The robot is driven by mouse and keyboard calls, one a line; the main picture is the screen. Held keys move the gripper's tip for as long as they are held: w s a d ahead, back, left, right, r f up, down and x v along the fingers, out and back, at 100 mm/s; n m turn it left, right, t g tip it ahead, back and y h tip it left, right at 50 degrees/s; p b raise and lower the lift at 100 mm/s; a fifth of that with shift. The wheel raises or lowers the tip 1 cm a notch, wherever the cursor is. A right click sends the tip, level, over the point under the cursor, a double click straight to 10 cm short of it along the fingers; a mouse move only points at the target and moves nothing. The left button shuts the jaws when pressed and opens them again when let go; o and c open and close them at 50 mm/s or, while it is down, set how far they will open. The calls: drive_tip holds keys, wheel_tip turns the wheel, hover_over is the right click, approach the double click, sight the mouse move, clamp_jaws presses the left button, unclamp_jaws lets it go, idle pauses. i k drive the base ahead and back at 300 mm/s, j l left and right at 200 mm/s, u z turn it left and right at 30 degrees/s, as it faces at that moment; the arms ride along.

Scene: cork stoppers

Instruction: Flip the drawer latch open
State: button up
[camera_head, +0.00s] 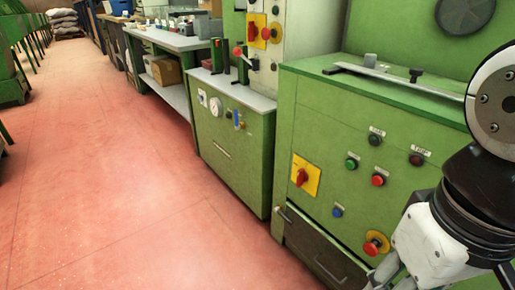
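A dark drawer (318,240) is set low in the green cabinet at the right and looks shut. My gripper (384,274) is at the lower right, in front of the cabinet and to the right of the drawer handle. Its fingertips are cut off or blurred at the bottom edge, so I cannot tell if it is open or holding anything.
The green cabinet (339,118) has a yellow plate with a red switch (303,175), several buttons and a red stop knob (375,245) near my arm. A smaller green cabinet (232,148) stands to its left. The red floor (110,190) at the left is clear.

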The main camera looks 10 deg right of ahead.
sight(277, 209)
drive_tip(key=j+z, duration=0.35)
drive_tip(key=j, duration=0.55)
drive_tip(key=i+j+z, duration=0.2)
drive_tip(key=i+j, duration=0.2)
drive_tip(key=i+l+z, duration=0.2)
drive_tip(key=l, duration=0.15)
drive_tip(key=k+l+z, duration=0.15)
drive_tip(key=l+z, duration=0.15)
drive_tip(key=l, duration=0.2)
drive_tip(key=k+j+u, duration=0.15)
drive_tip(key=j, duration=0.2)
drive_tip(key=j+u, duration=0.15)
drive_tip(key=j, duration=0.25)
drive_tip(key=i+l, duration=0.4)
drive_tip(key=l, duration=0.1)
